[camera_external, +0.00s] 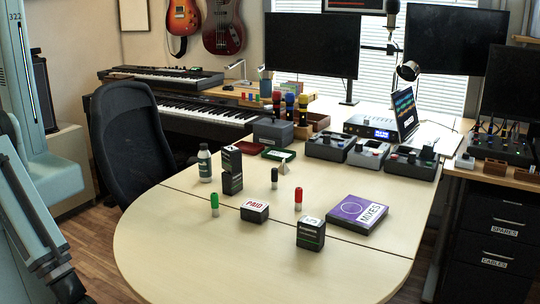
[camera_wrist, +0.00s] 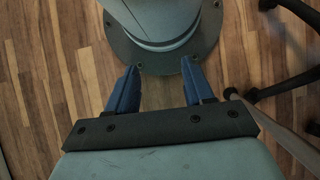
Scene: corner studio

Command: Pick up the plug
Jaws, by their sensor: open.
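My gripper (camera_wrist: 159,65) shows in the wrist view with its two blue fingers wide apart and nothing between them. It points down at the wooden floor, beside my own base, away from the table. In the external view my arm is at the left edge, clear of the table. I cannot tell for certain which thing is the plug. Small upright capped pieces stand on the table: a green one (camera_external: 214,204), a black one (camera_external: 274,178) and a red one (camera_external: 298,199). A small pale wedge-like piece (camera_external: 283,167) stands behind them.
The pale table (camera_external: 180,250) also bears a white bottle (camera_external: 205,163), stacked dark boxes (camera_external: 232,183), a PAID box (camera_external: 255,211), another dark box (camera_external: 311,233) and a purple MIXES box (camera_external: 357,211). A black chair (camera_external: 130,135) stands at the table's left. The front of the table is bare.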

